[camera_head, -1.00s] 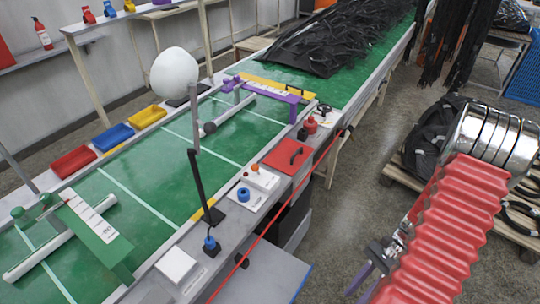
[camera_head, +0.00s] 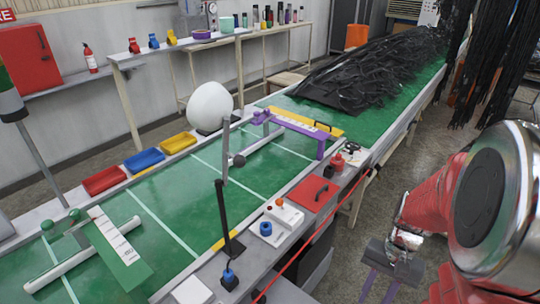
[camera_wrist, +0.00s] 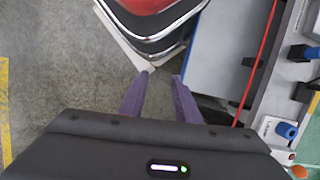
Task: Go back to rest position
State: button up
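My gripper (camera_wrist: 159,78) shows in the wrist view with two purple fingers apart and nothing between them, so it is open. In the head view my gripper (camera_head: 379,290) hangs at the lower right, fingers pointing down, beside the bench front and clear of it. My red-sleeved arm fills the right edge. Below the fingers in the wrist view are grey floor and a red seat with a chrome rim (camera_wrist: 150,35).
The green conveyor (camera_head: 200,190) runs away at the left, with a purple frame (camera_head: 295,128) over it. Controls, including a red plate (camera_head: 314,194), line its near side. A red cord (camera_head: 320,225) runs along the edge. Black hoses (camera_head: 485,60) hang at the back right.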

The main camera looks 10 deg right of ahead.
jog(key=a+r+n+t+h, duration=0.1)
jog(key=a+r+n+t, duration=0.2)
jog(key=a+r, duration=0.4)
jog(key=w+a+r+n+t+h, duration=0.1)
jog(key=a+r+n+t, duration=0.3)
jog(key=a+r, duration=0.4)
notch_tip(320, 180, up, 5)
jog(key=shift+a+f+n+t, duration=0.1)
jog(key=shift+a+n+t, duration=0.2)
jog(key=shift+n, duration=0.5)
jog(key=shift+w+d, duration=0.1)
